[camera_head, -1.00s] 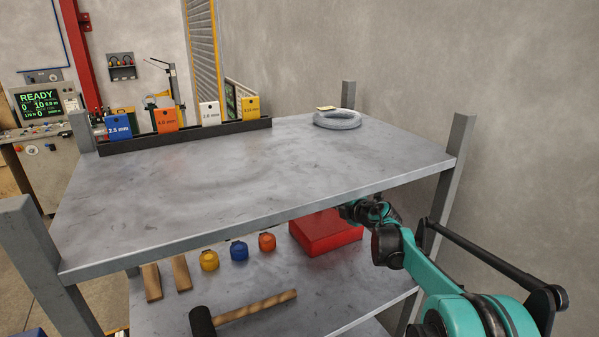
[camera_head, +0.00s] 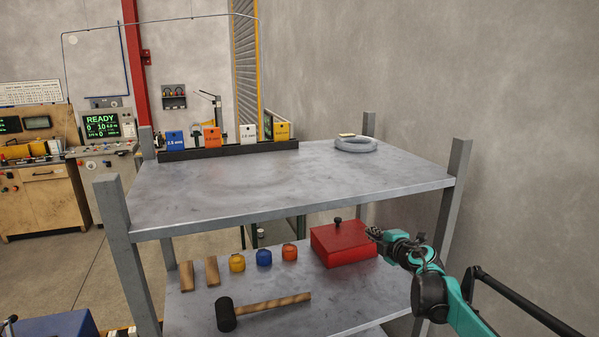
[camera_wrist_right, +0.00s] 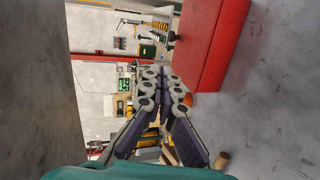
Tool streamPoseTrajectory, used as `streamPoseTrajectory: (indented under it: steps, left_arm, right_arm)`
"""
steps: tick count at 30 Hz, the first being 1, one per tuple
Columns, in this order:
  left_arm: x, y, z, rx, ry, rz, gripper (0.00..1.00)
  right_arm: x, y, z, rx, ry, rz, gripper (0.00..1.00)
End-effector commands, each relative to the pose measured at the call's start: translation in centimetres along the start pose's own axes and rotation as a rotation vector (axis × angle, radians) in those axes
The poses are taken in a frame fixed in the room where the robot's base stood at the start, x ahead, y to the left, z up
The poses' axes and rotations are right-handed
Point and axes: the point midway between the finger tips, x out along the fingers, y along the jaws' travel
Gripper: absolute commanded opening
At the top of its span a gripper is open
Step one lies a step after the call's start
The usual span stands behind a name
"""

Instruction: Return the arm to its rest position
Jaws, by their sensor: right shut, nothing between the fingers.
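My right arm comes in from the lower right in the head view. Its gripper (camera_head: 374,233) is beside the right end of a red box (camera_head: 340,246) with a dark knob on top, on the lower shelf (camera_head: 290,305). In the right wrist view the fingers of my right gripper (camera_wrist_right: 160,72) are together with nothing between them. The red box also shows there (camera_wrist_right: 205,45), apart from the fingers. My left gripper is not in view.
The upper shelf (camera_head: 270,185) is over the lower one. It bears a wire coil (camera_head: 357,145) and a rack of coloured tags (camera_head: 228,150). Corner posts (camera_head: 455,185) stand close to my arm. A mallet (camera_head: 265,305), wooden blocks and coloured pots lie on the lower shelf.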

Motion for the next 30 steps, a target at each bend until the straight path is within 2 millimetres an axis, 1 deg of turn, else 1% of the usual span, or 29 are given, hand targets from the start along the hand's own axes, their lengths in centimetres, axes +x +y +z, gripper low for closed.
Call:
streamPoseTrajectory:
  steps: [5, 8, 11, 14, 16, 17, 18, 20, 21, 23, 24, 26, 27, 29, 30]
  left_arm:
    - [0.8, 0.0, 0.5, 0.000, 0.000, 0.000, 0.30]
    - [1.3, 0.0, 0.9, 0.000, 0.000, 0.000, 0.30]
    - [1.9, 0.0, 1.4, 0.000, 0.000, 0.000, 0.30]
    - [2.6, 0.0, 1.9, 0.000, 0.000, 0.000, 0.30]
    - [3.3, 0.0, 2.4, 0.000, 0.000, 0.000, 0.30]
    - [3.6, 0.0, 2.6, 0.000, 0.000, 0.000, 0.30]
    - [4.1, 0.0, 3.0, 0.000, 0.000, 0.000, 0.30]
    - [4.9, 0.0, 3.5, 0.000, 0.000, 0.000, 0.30]
    - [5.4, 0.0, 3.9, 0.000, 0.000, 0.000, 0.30]
    - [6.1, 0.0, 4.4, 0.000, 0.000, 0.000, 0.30]
    - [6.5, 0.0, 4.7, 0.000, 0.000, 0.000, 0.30]
    - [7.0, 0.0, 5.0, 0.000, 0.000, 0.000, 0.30]
    - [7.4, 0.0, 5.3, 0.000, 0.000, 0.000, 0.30]
    - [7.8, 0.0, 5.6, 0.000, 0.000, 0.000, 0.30]
    - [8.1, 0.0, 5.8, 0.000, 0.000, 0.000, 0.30]
  right_arm:
    - [-2.0, 2.1, -0.7, 0.082, -0.036, 0.096, 0.00]
    - [-3.7, 3.3, -0.8, 0.151, -0.071, 0.162, 0.00]
    - [-5.9, 4.3, -0.7, 0.238, -0.118, 0.232, 0.00]
    - [-8.8, 4.6, -0.4, 0.351, -0.182, 0.299, 0.00]
    - [-11.3, 4.0, 0.1, 0.456, -0.243, 0.341, 0.00]
    - [-12.6, 3.3, 0.3, 0.508, -0.275, 0.355, 0.00]
    - [-14.4, 2.0, 0.6, 0.589, -0.322, 0.369, 0.00]
    - [-17.3, -0.9, 0.9, 0.722, -0.398, 0.372, 0.00]
    - [-19.1, -3.4, 1.0, 0.814, -0.451, 0.359, 0.00]
    - [-21.6, -7.7, 0.6, 0.947, -0.521, 0.319, 0.00]
    - [-22.9, -10.6, 0.2, 1.027, -0.561, 0.283, 0.00]
    - [-24.8, -14.8, -0.9, 1.136, -0.612, 0.217, 0.00]
    - [-25.9, -17.7, -1.9, 1.203, -0.641, 0.167, 0.00]
    - [-27.4, -21.9, -3.6, 1.295, -0.676, 0.084, 0.00]
    - [-28.3, -24.5, -4.8, 1.351, -0.693, 0.027, 0.00]
